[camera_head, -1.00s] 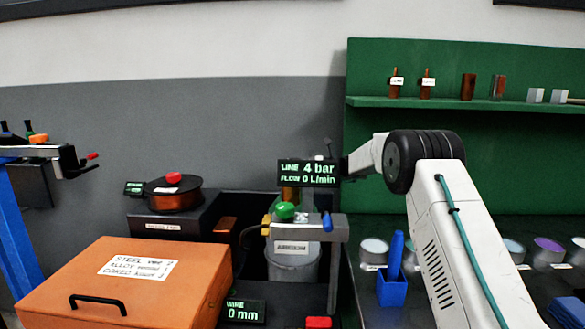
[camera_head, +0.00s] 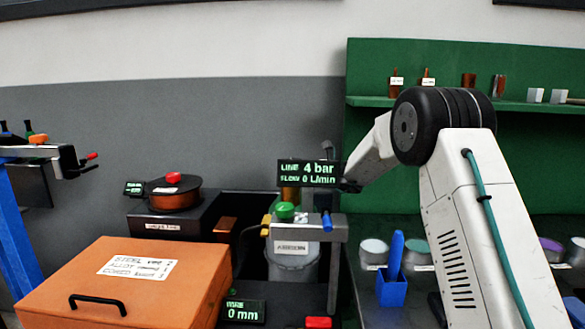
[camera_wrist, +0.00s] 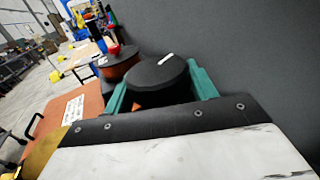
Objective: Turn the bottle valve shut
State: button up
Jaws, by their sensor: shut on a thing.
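In the wrist view, a black round knob with a white mark (camera_wrist: 158,72), apparently the bottle valve, sits between the two teal fingers of my gripper (camera_wrist: 160,90). The fingers are shut on its sides. A small orange-red pointer (camera_wrist: 137,107) shows just below the knob. In the head view, the grey bottle (camera_head: 291,266) stands upright behind a labelled bracket with a green knob (camera_head: 285,210). The bottle's top and my gripper are mostly hidden behind the display (camera_head: 309,173), which reads LINE 4 bar, FLOW 0 L/min.
An orange case (camera_head: 150,285) stands at front left, with a wire spool (camera_head: 174,195) on a dark box behind it. A blue-handled lever (camera_head: 327,222) is beside the green knob. A blue pen cup (camera_head: 392,289) and several round tins stand right of the bottle.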

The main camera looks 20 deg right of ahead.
jog(key=shift+h, duration=0.3)
jog(key=o, duration=1)
jog(key=shift+d, duration=0.1)
jog(key=v, duration=0.7)
jog(key=shift+s+d, duration=0.25)
jog(key=shift+s, duration=0.05)
jog(key=shift+f, duration=0.1)
